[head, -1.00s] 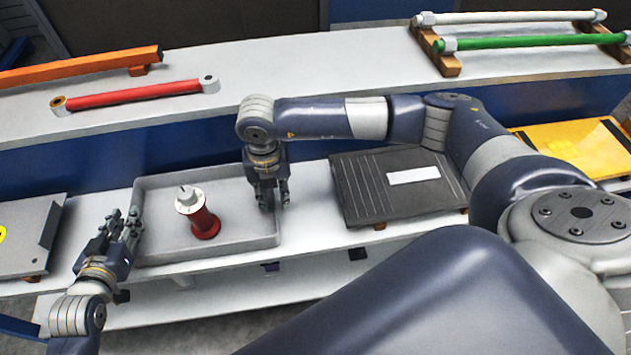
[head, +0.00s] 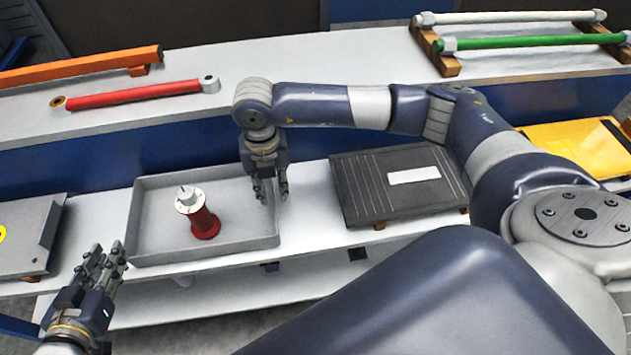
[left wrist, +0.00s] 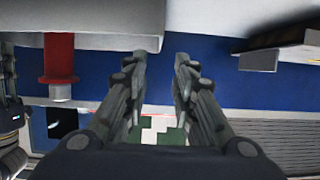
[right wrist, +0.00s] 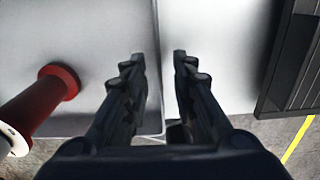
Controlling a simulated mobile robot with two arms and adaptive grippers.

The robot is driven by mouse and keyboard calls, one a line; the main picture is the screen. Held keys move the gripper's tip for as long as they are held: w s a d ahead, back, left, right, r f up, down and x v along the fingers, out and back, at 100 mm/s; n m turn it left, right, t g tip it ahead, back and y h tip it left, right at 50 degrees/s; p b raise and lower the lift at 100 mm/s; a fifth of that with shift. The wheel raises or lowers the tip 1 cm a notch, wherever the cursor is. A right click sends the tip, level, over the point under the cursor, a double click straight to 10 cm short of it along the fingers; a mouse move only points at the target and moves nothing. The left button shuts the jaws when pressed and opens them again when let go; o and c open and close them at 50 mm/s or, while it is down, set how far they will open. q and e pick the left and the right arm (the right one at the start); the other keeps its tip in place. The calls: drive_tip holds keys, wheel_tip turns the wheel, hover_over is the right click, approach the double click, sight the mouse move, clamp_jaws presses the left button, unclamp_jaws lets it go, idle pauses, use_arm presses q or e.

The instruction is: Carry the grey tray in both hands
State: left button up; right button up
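The grey tray (head: 155,215) lies flat on the lower white shelf. A red spool with a white top (head: 203,221) stands upright in it; it also shows in the right wrist view (right wrist: 48,95). My right gripper (head: 272,195) is at the tray's right end wall. In the right wrist view its open fingers (right wrist: 159,60) are on either side of the wall, with gaps. My left gripper (head: 106,252) is open and empty, off the tray's front left corner and apart from it. In the left wrist view the tray's wall (left wrist: 110,42) is beyond its fingers (left wrist: 166,55).
A dark ribbed casting (head: 385,200) lies right of the tray and a grey casting (head: 25,235) left of it. A yellow casting (head: 575,150) is further right. Red (head: 135,95), orange (head: 80,68) and green (head: 530,41) bars lie on the upper shelf behind.

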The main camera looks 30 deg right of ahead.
wheel_tip(320, 180, up, 9)
drive_tip(key=shift+f, duration=0.2)
idle(0.6)
